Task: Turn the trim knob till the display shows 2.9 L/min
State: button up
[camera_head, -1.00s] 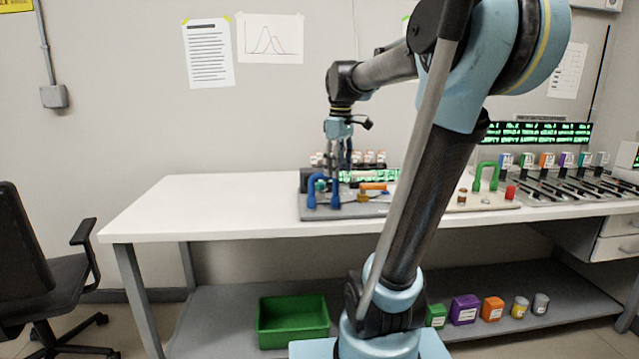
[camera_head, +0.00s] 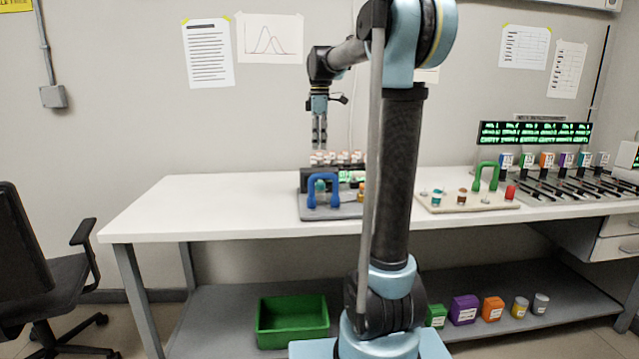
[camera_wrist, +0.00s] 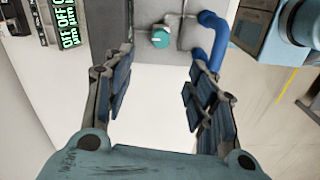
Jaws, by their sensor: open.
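A teal knob (camera_head: 320,185) stands on the grey panel (camera_head: 312,213) beside a blue arched handle (camera_head: 338,190). The wrist view shows the teal knob (camera_wrist: 160,38) and part of the blue handle (camera_wrist: 214,40) beyond my fingertips. I cannot tell whether it is the trim knob. A green-lit display (camera_head: 352,176) behind the panel is partly hidden by my arm. In the wrist view a display (camera_wrist: 67,22) reads "OFF" in places; no flow value is legible. My gripper (camera_head: 319,146) is open and empty, above the panel's back side, apart from everything; it also shows in the wrist view (camera_wrist: 160,72).
Several white-capped items (camera_head: 336,157) stand behind the panel, below my gripper. A beige panel (camera_head: 470,207) with a green handle (camera_head: 487,176) lies to the right. The white table (camera_head: 200,205) is clear on the left. A chair (camera_head: 45,260) stands at far left.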

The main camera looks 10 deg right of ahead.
aim_at(320, 183)
notch_tip(320, 183, down, 15)
jog(key=shift+r, duration=0.15)
dwell(0.4)
jog(key=c, duration=1.1)
